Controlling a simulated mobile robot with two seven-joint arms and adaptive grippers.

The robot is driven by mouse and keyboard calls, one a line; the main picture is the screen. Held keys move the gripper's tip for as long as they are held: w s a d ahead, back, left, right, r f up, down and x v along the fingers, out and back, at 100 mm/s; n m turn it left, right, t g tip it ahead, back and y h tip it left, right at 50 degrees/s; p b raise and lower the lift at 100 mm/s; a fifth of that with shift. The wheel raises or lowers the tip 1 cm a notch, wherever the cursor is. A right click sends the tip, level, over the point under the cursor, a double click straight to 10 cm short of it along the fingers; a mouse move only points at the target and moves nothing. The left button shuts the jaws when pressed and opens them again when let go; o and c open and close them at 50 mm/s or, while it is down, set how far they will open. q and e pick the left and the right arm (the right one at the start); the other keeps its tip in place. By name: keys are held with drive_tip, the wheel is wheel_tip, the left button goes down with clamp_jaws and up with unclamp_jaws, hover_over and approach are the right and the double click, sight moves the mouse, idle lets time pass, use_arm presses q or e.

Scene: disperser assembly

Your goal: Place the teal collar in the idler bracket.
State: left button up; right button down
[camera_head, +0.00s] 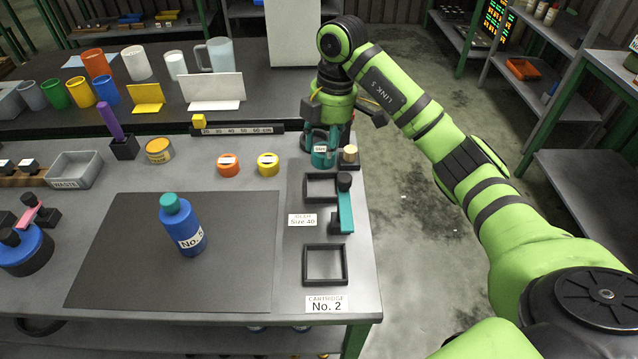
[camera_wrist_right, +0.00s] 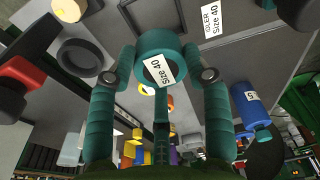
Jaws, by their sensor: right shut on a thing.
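The teal collar (camera_head: 323,157) is a short, wide ring with a white Size 40 label. My right gripper (camera_wrist_right: 160,72) is shut on it; the collar (camera_wrist_right: 160,55) sits between the two fingertips in the right wrist view. In the head view the gripper is over the right side of the bench, behind the idler's black square frame (camera_head: 306,187). The white idler label (camera_head: 302,220), marked Size 40, lies at that frame's front left. A teal lever (camera_head: 345,212) with a black knob stands at the frame's right. My left gripper is not in view.
A tan peg on a dark base (camera_head: 349,155) stands just right of the collar. The cartridge frame (camera_head: 325,284) lies nearer the front. A blue bottle (camera_head: 184,228) stands on the dark mat (camera_head: 110,260). Orange (camera_head: 228,165) and yellow (camera_head: 268,164) rings lie left of the gripper.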

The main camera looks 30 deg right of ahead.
wheel_tip(320, 180, down, 5)
drive_tip(key=shift+w+r+p, duration=0.1)
drive_tip(key=shift+w+p, duration=0.05)
drive_tip(key=shift+p, duration=0.25)
drive_tip(key=shift+f, duration=0.3)
wheel_tip(320, 180, down, 4)
drive_tip(key=shift+r+p, duration=0.25)
drive_tip(key=shift+p, duration=0.1)
drive_tip(key=shift+f, duration=0.25)
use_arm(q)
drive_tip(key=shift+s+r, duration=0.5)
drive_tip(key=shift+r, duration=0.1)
use_arm(e)
drive_tip(key=c, duration=0.6)
unclamp_jaws()
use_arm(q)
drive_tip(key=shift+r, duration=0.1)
use_arm(e)
drive_tip(key=shift+o, duration=0.2)
drive_tip(key=shift+r, duration=0.4)
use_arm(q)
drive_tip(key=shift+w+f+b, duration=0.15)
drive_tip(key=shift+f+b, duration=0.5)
use_arm(e)
drive_tip(key=r, duration=0.3)
drive_tip(key=d+r, duration=0.1)
drive_tip(key=r, duration=0.7)
drive_tip(key=shift+s+d+r, duration=0.15)
drive_tip(key=shift+s+r, duration=0.05)
drive_tip(key=shift+s, duration=0.05)
